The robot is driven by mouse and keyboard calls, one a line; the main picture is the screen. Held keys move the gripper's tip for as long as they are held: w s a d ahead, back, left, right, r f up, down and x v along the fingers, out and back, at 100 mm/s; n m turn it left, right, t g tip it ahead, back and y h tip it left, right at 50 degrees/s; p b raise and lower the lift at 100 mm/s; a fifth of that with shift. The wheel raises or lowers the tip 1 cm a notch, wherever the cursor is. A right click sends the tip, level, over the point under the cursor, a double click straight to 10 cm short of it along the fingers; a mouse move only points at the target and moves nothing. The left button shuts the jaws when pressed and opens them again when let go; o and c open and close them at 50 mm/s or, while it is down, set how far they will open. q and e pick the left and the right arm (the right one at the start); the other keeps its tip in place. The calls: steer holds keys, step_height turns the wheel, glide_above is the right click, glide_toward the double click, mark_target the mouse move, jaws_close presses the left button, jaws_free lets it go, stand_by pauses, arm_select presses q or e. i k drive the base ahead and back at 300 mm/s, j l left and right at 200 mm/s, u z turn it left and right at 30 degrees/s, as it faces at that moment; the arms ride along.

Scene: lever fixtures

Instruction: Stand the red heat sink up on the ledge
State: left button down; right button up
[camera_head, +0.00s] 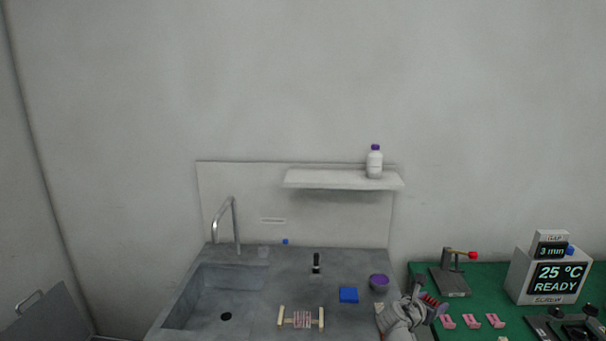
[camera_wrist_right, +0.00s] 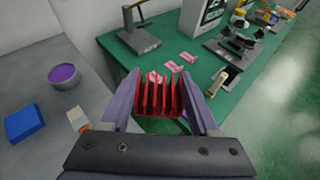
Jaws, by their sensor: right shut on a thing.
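The red heat sink (camera_wrist_right: 158,98) is finned and sits between the two fingers of my right gripper (camera_wrist_right: 160,108), which is shut on it. In the head view the red heat sink (camera_head: 432,299) shows small at the tip of my right gripper (camera_head: 428,302), above the gap between the grey counter and the green table. The ledge (camera_head: 330,179) is a pale shelf on the back panel above the counter, well above and to the left of the gripper. A white bottle with a purple cap (camera_head: 374,162) stands upright near its right end. My left gripper is not in view.
The grey counter (camera_head: 270,290) has a sink with a tap (camera_head: 234,222) at left. A blue block (camera_head: 348,295), a purple-topped bowl (camera_head: 379,282) and a cream rack (camera_head: 302,318) sit on it. The green table (camera_head: 480,290) carries a lever fixture (camera_head: 453,275), pink pieces and a display box (camera_head: 552,275).

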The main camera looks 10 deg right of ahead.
mark_target(305, 175)
steer(key=i+j+u, duration=0.2)
steer(key=u, duration=0.15)
steer(key=i+j+u, duration=0.1)
steer(key=i+u, duration=0.25)
steer(key=k, duration=0.05)
